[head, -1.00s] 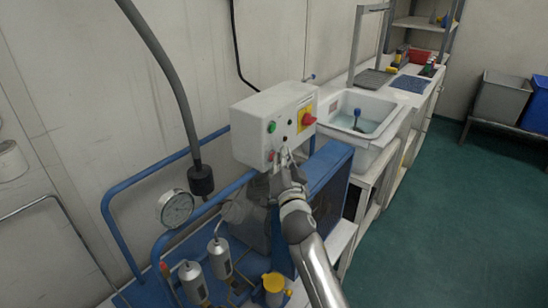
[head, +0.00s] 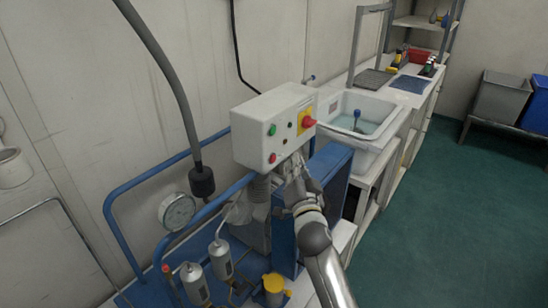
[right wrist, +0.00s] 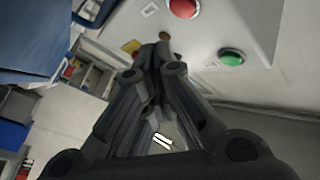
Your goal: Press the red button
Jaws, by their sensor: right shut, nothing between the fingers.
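The red button (head: 272,158) is a small round button low on the left of the front of the white control box (head: 250,150). In the right wrist view the red button (right wrist: 182,8) is cut by the top edge. A green button (head: 271,129) sits above it in the head view and shows in the right wrist view (right wrist: 231,57). My right gripper (head: 292,162) is shut and empty, with its tips close to the lower front of the box, right of the red button. In the right wrist view its fingertips (right wrist: 152,48) are together. I cannot tell whether they touch the box.
A red rotary knob (head: 308,120) on a yellow plate is at the box's right. A blue panel (head: 330,175) stands below and behind my gripper. A pressure gauge (head: 177,211), blue pipes and a yellow-capped fitting (head: 273,283) are at the lower left. A white sink (head: 365,112) is beyond.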

